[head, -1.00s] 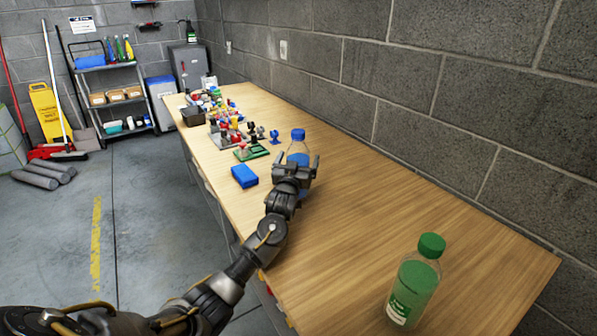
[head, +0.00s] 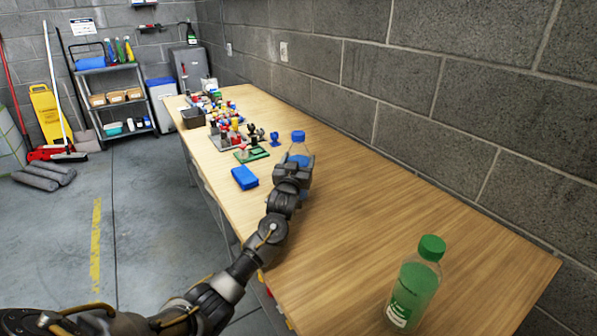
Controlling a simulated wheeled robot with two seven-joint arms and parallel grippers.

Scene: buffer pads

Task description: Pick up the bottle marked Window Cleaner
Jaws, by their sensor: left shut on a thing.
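A clear bottle with a blue cap and blue contents (head: 298,148) stands on the wooden table, partly hidden behind my left gripper (head: 294,168). My left gripper is shut on this blue bottle. Its label is hidden, so I cannot read its marking. A second bottle, with a green cap and green contents (head: 414,285), stands upright at the near right of the table. It has a green and white label too small to read. My right gripper is not in view.
A blue block (head: 244,177) lies left of the gripper on the table (head: 370,220). Several small coloured parts on plates (head: 232,133) and a dark bin (head: 192,117) fill the far end. A block wall (head: 450,100) runs along the right side. The table's middle is clear.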

